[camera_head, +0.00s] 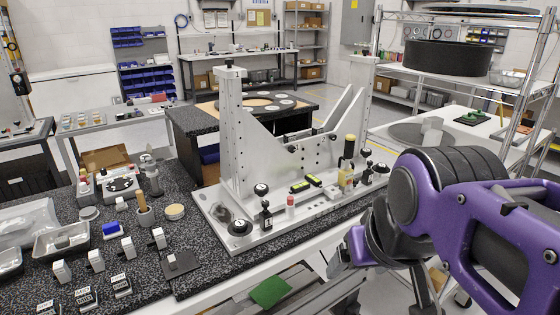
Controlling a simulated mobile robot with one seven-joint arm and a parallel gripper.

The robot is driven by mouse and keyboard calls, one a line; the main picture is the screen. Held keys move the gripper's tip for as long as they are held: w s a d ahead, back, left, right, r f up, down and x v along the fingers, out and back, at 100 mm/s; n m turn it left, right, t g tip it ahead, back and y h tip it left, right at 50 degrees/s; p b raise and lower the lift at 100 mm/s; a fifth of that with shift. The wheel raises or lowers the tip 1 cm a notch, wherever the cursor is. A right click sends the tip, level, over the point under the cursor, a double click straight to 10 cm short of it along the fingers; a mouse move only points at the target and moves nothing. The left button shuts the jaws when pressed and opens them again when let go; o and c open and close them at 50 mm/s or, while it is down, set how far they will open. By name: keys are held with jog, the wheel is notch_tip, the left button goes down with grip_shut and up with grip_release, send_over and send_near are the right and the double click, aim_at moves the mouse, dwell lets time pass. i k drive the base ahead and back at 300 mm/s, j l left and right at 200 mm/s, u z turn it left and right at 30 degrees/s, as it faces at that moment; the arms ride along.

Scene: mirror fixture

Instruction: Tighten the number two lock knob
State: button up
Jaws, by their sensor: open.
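The mirror fixture (290,212) is a grey metal base plate with upright posts and a V-shaped bracket, standing on the speckled bench. Several black knobs with pale caps sit on it: one at the left (261,189), one at the front left corner (239,227), and one near the right end (381,168). Their markings are too small to read, so I cannot tell which is number two. My purple and black arm fills the right. My gripper (340,262) is at its lower left end, in front of the fixture and apart from the knobs. Its fingers are partly hidden.
A yellow-topped black cylinder (349,147) and a small red-topped post (291,203) stand on the fixture. Metal trays (62,240) and small labelled blocks crowd the bench at left. A wire rack (500,85) stands behind my arm. Open space lies before the bench edge.

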aim_at(380, 168)
jog(key=z, duration=0.65)
jog(key=i+l+u, duration=0.15)
jog(key=u, duration=0.3)
jog(key=i+l+u, duration=0.15)
jog(key=u, duration=0.3)
jog(key=i+l+u, duration=0.15)
jog(key=l, duration=0.25)
jog(key=i+l+u, duration=0.15)
jog(key=l, duration=0.3)
jog(key=k, duration=0.05)
